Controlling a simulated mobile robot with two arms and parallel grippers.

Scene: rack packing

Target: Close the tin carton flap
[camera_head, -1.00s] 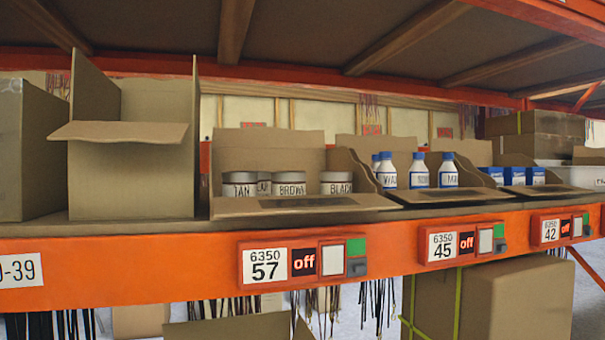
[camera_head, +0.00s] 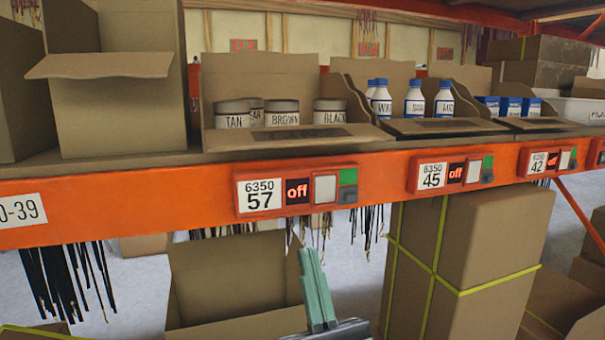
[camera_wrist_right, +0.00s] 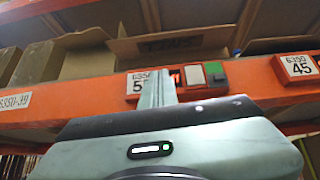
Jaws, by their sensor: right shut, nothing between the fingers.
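The tin carton (camera_head: 250,78) stands on the shelf with its back panel upright. Several tins (camera_head: 233,115) labelled TAN, BROWN and BLACK stand in it. Its front flap (camera_head: 240,143) is folded down flat toward the shelf edge. In the right wrist view the carton (camera_wrist_right: 170,42) is seen from below, above the gripper. My right gripper (camera_head: 312,258) is below the shelf beam, apart from the flap, with its fingers together and empty. Its fingers (camera_wrist_right: 157,86) also show in the wrist view in front of the 57 label. My left gripper is not in view.
An orange beam (camera_head: 120,215) with label units runs under the shelf edge. A tall open box (camera_head: 120,110) stands left of the tin carton. A carton of bottles (camera_head: 395,75) stands to its right. A strapped box (camera_head: 465,240) is below the shelf.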

